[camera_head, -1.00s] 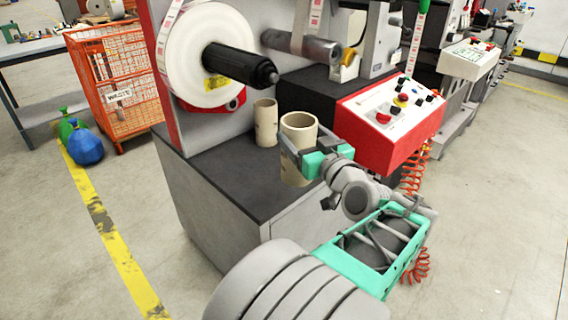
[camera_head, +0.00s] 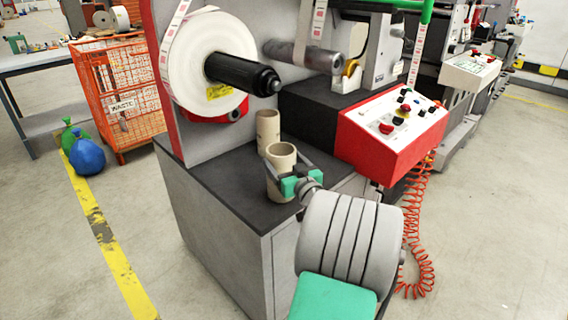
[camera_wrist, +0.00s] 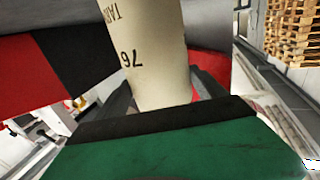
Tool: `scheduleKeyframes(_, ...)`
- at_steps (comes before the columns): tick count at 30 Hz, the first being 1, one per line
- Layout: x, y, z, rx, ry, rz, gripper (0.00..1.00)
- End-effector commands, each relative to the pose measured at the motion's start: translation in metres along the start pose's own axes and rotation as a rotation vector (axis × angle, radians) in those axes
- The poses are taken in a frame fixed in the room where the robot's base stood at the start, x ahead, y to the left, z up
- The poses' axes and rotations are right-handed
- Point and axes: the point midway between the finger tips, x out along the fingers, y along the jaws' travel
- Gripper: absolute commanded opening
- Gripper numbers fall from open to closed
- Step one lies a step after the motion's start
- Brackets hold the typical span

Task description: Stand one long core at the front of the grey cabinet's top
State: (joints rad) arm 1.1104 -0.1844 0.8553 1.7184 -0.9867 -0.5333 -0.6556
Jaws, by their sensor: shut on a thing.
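A beige core (camera_head: 280,162) is upright between the fingers of my gripper (camera_head: 284,172) above or on the front part of the grey cabinet's dark top (camera_head: 222,172). My gripper is shut on it. In the wrist view the core (camera_wrist: 152,60) shows printed text and "76" between the two fingers (camera_wrist: 160,95). Its lower end is partly hidden by my gripper, so I cannot tell whether it touches the top. A second beige core (camera_head: 267,127) stands upright behind it on the cabinet top.
A large white label roll (camera_head: 205,60) and a black spindle (camera_head: 240,72) overhang the cabinet top. A red control panel (camera_head: 392,130) is to the right. The cabinet top's left front is clear. An orange waste cage (camera_head: 118,95) stands at left.

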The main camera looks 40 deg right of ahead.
Motion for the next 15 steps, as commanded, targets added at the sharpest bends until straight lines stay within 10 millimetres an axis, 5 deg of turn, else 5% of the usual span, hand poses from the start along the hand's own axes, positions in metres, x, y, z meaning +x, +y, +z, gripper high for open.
scheduleKeyframes(6, -0.0001, -0.0001, 0.0041, 0.000, 0.001, 0.000, 0.08)
scheduleKeyframes(7, -0.0002, -0.0001, 0.0031, 0.001, -0.001, 0.000, 0.83)
scheduleKeyframes(15, -0.0003, -0.0002, 0.0027, 0.001, -0.001, 0.000, 1.00)
